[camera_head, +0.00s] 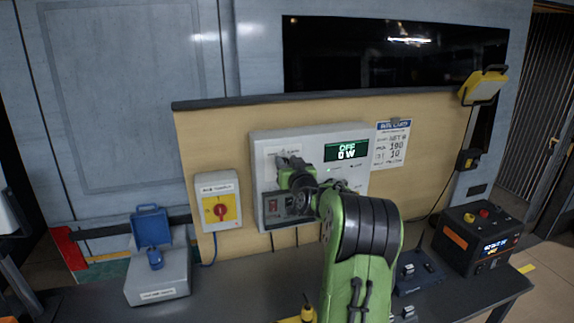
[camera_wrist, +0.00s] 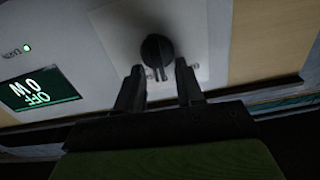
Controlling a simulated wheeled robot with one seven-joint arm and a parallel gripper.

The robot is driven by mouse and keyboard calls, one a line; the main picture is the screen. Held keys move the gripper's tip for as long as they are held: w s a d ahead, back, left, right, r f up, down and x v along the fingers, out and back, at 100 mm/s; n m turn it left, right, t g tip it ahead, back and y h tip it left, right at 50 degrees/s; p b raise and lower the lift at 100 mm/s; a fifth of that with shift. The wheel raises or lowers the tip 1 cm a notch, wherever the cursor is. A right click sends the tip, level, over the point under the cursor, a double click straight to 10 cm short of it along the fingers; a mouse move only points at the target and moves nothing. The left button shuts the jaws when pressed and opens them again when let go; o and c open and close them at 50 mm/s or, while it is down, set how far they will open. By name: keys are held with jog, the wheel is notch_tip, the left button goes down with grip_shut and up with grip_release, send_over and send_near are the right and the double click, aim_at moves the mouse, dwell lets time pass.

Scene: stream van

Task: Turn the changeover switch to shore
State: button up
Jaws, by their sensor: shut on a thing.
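The changeover switch is a black round knob (camera_wrist: 157,50) on a pale plate (camera_wrist: 190,22) of the white panel (camera_head: 258,160). In the head view the knob is hidden behind my gripper (camera_head: 284,163). In the wrist view my gripper (camera_wrist: 159,70) has one finger on each side of the knob's lower end and is shut on it. The green display (camera_head: 346,150) on the panel reads "OFF" and "0 W"; it shows upside down in the wrist view (camera_wrist: 38,90). The knob's position marks cannot be read.
A yellow box with a red rotary knob (camera_head: 221,211) hangs left of the panel. A grey case with a blue lid (camera_head: 157,284) stands on the dark bench (camera_head: 215,306). A black power unit (camera_head: 468,240) stands at right. A notice (camera_head: 391,144) hangs beside the panel.

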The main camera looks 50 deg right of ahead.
jog(key=shift+s+d+f+m+b, duration=0.15)
jog(key=shift+m+b, duration=0.3)
jog(key=shift+m, duration=0.9)
jog(key=shift+s+d+f+m+b, duration=0.15)
jog(key=shift+m+b, duration=0.35)
jog(key=shift+m, duration=0.8)
jog(key=shift+d+m+b, duration=0.2)
jog(key=shift+m+b, duration=0.25)
jog(key=shift+m, duration=0.9)
jog(key=o, duration=1)
jog(key=shift+s, duration=0.1)
jog(key=b+v, duration=0.3)
jog(key=v, duration=1.2)
jog(key=shift+s+a+b, duration=0.15)
jog(key=shift+s+b, duration=0.15)
jog(key=shift+w+a, duration=0.1)
